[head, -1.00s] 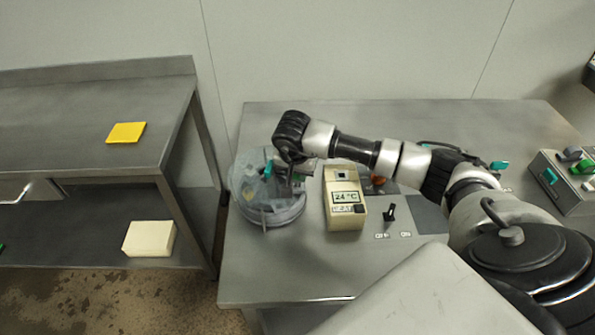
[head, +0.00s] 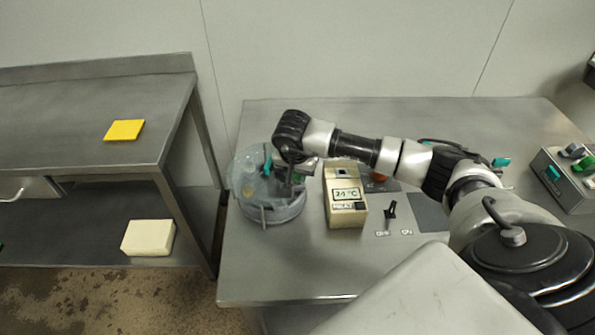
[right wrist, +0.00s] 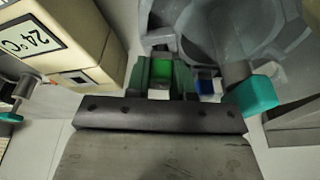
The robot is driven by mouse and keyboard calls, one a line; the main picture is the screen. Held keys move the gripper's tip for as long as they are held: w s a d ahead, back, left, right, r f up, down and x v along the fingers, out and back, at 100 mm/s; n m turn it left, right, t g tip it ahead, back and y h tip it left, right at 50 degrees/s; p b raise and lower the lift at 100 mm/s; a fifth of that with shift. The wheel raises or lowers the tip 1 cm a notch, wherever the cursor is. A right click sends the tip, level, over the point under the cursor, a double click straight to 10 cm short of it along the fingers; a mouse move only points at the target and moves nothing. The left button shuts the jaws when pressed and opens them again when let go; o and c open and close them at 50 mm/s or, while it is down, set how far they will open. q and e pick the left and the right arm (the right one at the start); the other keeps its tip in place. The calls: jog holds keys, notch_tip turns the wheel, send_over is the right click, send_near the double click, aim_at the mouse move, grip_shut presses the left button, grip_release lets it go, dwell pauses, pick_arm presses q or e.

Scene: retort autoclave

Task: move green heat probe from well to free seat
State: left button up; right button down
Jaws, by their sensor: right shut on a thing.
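My right gripper (head: 291,182) reaches over the round grey vessel (head: 284,214) on the bench. It is shut on the green heat probe (right wrist: 161,73), whose bright green part shows between the fingers in the right wrist view. In the head view the arm and fingers cover most of the probe. I cannot tell whether the probe's lower end is in a well or clear of it. A blue part (right wrist: 204,86) shows beside the fingers in the right wrist view. I cannot make out which seat is free. My left gripper is not in view.
A beige box reading 24 °C (head: 345,212) stands just right of the vessel. A teal-ended handle (right wrist: 254,95) is close to the gripper. A black lever (head: 390,212) and a control box (head: 565,190) are further right. The bench front is clear.

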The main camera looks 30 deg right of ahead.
jog(key=shift+f, duration=0.15)
dwell(0.3)
jog(key=shift+f+b, duration=0.2)
jog(key=shift+b, duration=0.3)
jog(key=shift+f, duration=0.15)
dwell(0.5)
jog(key=c, duration=1)
grip_release()
jog(key=shift+o, duration=0.5)
jog(key=o, duration=0.4)
jog(key=shift+s+d, duration=0.1)
jog(key=shift+s, duration=0.05)
